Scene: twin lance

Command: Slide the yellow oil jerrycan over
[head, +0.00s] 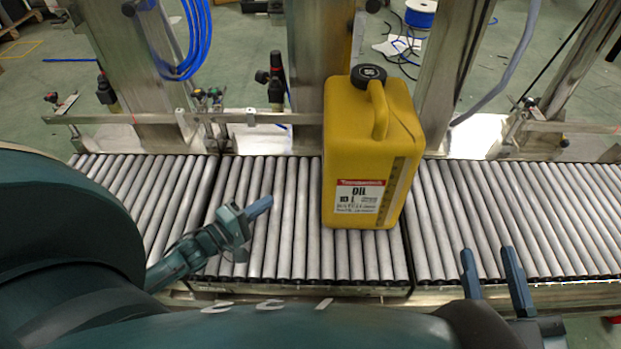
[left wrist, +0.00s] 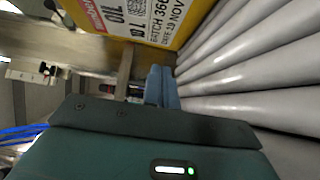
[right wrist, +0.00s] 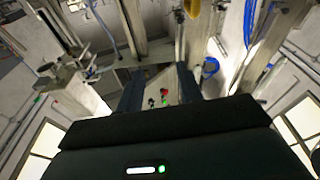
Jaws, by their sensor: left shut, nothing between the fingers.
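A yellow oil jerrycan (head: 372,150) with a black cap and a white and red label stands upright on the roller conveyor (head: 286,220). My left gripper (head: 262,205) is shut and empty, low over the rollers to the left of the jerrycan, with a gap between them. In the left wrist view the closed fingertips (left wrist: 162,85) point toward the jerrycan's labelled side (left wrist: 150,18). My right gripper (head: 490,262) is open and empty, at the conveyor's near edge to the right of the jerrycan. In the right wrist view its fingers (right wrist: 158,88) are apart with nothing between them.
A metal guide rail (head: 250,117) runs along the far side of the conveyor, with metal posts (head: 320,70) behind it. Blue hoses (head: 190,45) hang at the upper left. The rollers right of the jerrycan (head: 520,215) and at the far left are clear.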

